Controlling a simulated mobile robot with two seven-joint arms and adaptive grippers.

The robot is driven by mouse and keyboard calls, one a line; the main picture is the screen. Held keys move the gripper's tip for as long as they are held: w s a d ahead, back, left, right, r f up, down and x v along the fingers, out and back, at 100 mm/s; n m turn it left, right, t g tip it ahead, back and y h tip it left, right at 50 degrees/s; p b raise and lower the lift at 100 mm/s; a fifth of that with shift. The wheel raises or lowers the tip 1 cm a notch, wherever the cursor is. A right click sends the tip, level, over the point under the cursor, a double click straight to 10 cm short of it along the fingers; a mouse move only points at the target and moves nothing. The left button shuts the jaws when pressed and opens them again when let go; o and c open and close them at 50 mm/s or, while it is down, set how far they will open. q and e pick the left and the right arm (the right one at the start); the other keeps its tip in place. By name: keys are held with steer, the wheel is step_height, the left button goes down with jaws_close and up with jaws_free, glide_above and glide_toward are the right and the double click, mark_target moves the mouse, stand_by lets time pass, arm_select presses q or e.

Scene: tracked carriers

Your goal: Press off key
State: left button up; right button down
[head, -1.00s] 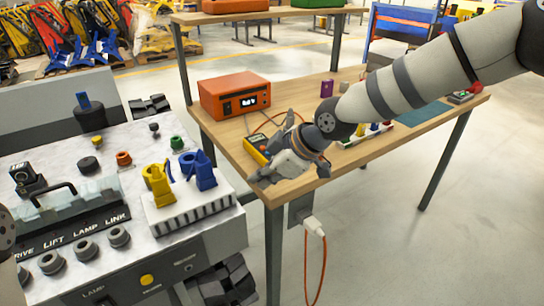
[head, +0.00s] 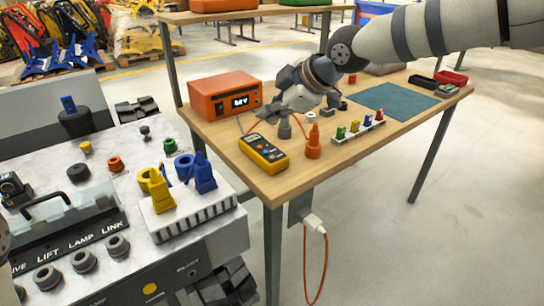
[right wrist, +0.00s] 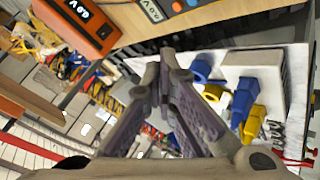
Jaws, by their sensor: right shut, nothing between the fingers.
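A yellow handheld meter (head: 264,153) with a grey screen and small keys lies on the wooden table. An orange box (head: 226,95) with a lit display stands behind it to the left. I cannot make out which key is marked off. My right gripper (head: 284,124) is above the table, between the box and the orange upright piece (head: 313,146), behind the meter in the head view. In the right wrist view its fingers (right wrist: 165,62) meet at the tips, empty. My left gripper is not visible.
The control console (head: 60,220) stands at left, with knobs, buttons and a white block (head: 185,213) carrying yellow and blue parts. A rack of small coloured pieces (head: 358,130) and a teal mat (head: 398,101) lie on the table's right. An orange cable hangs at the front.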

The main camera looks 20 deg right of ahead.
glide_above(272, 158)
steer(key=f, duration=0.5)
steer(key=shift+a+f+b, duration=0.2)
steer(key=shift+f+b, duration=0.2)
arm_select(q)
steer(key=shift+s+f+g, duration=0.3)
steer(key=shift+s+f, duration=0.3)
arm_select(e)
steer(key=shift+f, duration=1)
steer(key=shift+f, duration=0.1)
steer(key=shift+f, duration=0.3)
steer(key=shift+f, duration=0.45)
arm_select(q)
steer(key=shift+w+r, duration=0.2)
arm_select(e)
steer(key=shift+r, duration=0.85)
